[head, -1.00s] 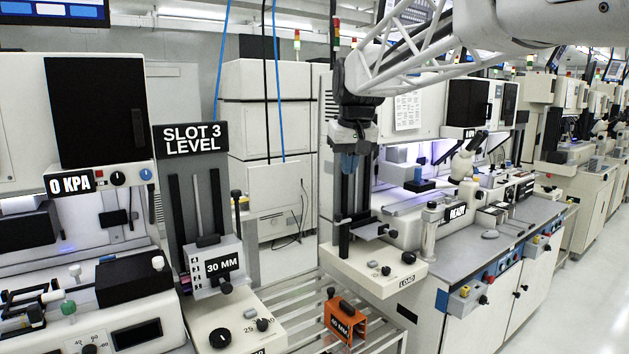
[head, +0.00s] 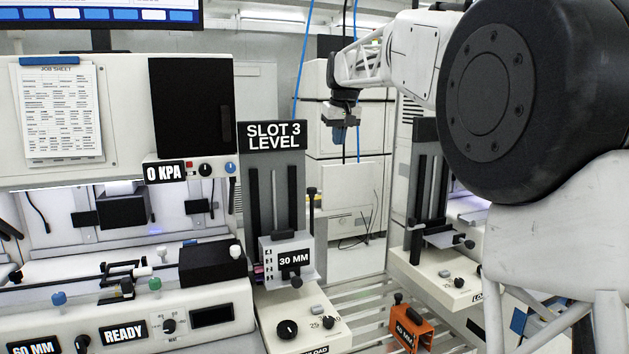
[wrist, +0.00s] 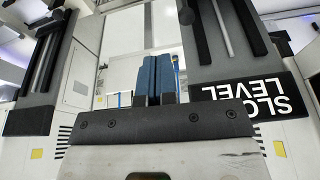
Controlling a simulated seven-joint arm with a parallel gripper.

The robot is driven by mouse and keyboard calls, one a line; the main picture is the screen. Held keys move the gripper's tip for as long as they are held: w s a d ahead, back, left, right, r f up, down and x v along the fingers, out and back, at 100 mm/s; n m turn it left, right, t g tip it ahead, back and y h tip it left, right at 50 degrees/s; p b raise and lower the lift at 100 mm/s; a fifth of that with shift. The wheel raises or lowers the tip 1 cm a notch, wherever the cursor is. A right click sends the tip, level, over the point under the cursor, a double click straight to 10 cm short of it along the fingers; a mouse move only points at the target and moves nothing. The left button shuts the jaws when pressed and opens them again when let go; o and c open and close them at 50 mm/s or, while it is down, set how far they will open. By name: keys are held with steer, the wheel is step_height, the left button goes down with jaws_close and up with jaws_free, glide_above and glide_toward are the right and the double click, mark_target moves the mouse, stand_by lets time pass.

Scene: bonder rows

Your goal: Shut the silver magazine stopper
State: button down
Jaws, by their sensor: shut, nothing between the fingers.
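The silver magazine (head: 268,252) with a 30 MM label sits on the lift under the SLOT 3 LEVEL sign (head: 273,136). A thin upright rod with a black knob (head: 312,192) stands at its right side. It looks like the stopper, but I cannot tell whether it is shut. My gripper (head: 341,143) hangs fingers down, above and to the right of the magazine, apart from it. Its blue fingers (wrist: 153,77) are together and empty in the wrist view. The sign also shows upside down in the wrist view (wrist: 250,97).
Left is a bonder with a black box (head: 212,262) and several knobs. The air around my gripper is clear.

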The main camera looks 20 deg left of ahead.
steer(key=w+a, duration=0.1)
steer(key=a, duration=0.6)
steer(key=shift+w+a+f+n, duration=0.15)
steer(key=shift+w+f+n, duration=0.15)
steer(key=shift+n, duration=0.1)
glide_above(313, 212)
step_height(313, 212, down, 12)
steer(key=shift+w+f, duration=0.15)
steer(key=shift+f, duration=0.6)
step_height(313, 212, down, 12)
steer(key=shift+r, duration=0.25)
